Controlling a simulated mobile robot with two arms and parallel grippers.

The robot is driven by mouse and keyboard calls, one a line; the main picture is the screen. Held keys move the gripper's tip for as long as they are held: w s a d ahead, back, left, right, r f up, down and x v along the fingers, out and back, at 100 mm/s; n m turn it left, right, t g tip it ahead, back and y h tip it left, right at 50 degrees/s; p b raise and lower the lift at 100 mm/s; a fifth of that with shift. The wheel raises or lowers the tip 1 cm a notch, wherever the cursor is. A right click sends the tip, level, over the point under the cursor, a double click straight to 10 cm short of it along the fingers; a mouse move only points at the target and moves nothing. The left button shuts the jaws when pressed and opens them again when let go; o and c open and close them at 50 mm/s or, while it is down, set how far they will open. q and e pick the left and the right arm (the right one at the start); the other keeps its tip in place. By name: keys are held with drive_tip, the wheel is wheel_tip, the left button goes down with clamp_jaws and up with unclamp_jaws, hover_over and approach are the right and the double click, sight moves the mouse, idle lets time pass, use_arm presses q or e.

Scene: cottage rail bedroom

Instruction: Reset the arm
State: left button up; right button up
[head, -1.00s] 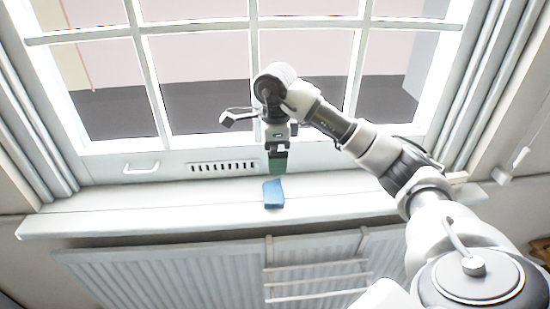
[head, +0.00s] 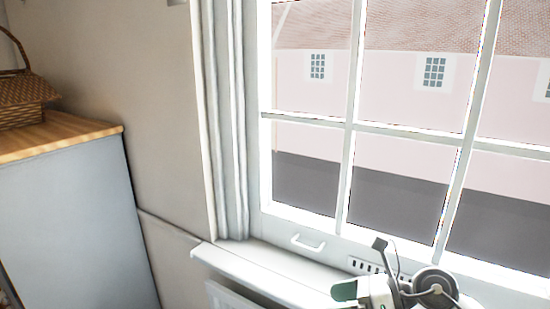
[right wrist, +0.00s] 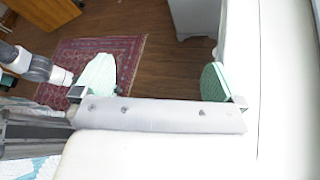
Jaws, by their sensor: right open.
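My right gripper (head: 346,292) shows at the bottom right of the head view, near the window sill (head: 275,273), with part of my arm cut off by the frame edge. In the right wrist view its two green fingers (right wrist: 157,80) are wide apart with nothing between them. The blue block seen earlier on the sill is in neither current view. My left gripper is not in view.
The paned window (head: 350,130) rises behind the sill. A grey cabinet (head: 75,225) with a wooden top and a wicker basket (head: 22,98) stands at the left. The right wrist view shows a red rug (right wrist: 92,62) on wooden floor.

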wheel_tip(320, 180, up, 5)
drive_tip(key=m+t+y, duration=0.1)
drive_tip(key=m+t, duration=1.4)
drive_tip(key=m, duration=0.4)
drive_tip(key=s+d+f+m+g+h, duration=0.1)
drive_tip(key=s+d+f+m+h, duration=0.3)
drive_tip(key=f+m+h, duration=0.5)
drive_tip(key=s+d+f+m+g+h, duration=0.2)
drive_tip(key=d+f+m+h, duration=0.4)
drive_tip(key=m, duration=0.6)
drive_tip(key=s+a+f+m+g, duration=0.1)
drive_tip(key=s+f+m+g, duration=0.1)
drive_tip(key=s+f+g, duration=0.55)
drive_tip(key=s+f+m+g, duration=0.3)
drive_tip(key=s+f+g, duration=0.1)
drive_tip(key=s, duration=0.6)
wheel_tip(320, 180, down, 25)
drive_tip(key=s, duration=0.1)
drive_tip(key=s+d+f+g, duration=0.2)
drive_tip(key=s+f, duration=1.3)
drive_tip(key=s, duration=0.1)
drive_tip(key=shift+s+d+f+n, duration=0.2)
drive_tip(key=shift+d+f+n, duration=0.05)
drive_tip(key=shift+d+n, duration=0.05)
